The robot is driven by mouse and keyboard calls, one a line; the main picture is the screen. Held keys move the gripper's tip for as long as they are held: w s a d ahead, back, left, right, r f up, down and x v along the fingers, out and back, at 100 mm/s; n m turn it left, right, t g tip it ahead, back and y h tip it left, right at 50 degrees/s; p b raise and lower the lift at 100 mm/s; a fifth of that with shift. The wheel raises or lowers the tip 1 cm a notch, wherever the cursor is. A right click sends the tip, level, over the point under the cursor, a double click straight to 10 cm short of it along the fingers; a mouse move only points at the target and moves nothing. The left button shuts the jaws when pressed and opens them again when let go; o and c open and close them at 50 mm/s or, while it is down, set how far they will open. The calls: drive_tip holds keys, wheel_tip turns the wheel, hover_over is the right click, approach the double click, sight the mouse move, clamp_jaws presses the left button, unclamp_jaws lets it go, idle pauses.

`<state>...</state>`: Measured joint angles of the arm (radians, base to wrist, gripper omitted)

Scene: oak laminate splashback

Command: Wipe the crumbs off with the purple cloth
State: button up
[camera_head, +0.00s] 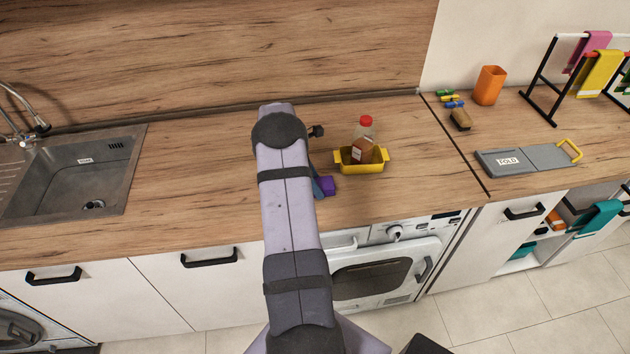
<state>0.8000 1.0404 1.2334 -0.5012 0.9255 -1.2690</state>
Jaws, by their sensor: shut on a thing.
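The purple cloth (327,187) shows as a small bunched patch on or just above the wooden worktop, to the right of my arm. My gripper (317,184) is low over the worktop and shut on the cloth. My arm hides most of the gripper and part of the cloth. I cannot make out any crumbs; the worktop behind my arm is hidden.
A yellow tray (376,166) holding a red-capped bottle (362,140) stands close right of the cloth. A sink (75,180) is at the left. Farther right are an orange cup (489,86), a grey folding board (528,160) and a drying rack (543,80). Worktop between sink and arm looks clear.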

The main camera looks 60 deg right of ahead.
drive_tip(key=shift+s+a+f, duration=0.1)
drive_tip(key=shift+s+a, duration=0.05)
drive_tip(key=shift+s+a+p, duration=0.45)
drive_tip(key=shift+s+a, duration=0.1)
drive_tip(key=shift+w+d, duration=0.1)
drive_tip(key=shift+w+d+b, duration=0.5)
drive_tip(key=shift+w+d, duration=0.35)
drive_tip(key=shift+r+p, duration=1.75)
drive_tip(key=shift+r, duration=0.85)
drive_tip(key=shift+w, duration=0.1)
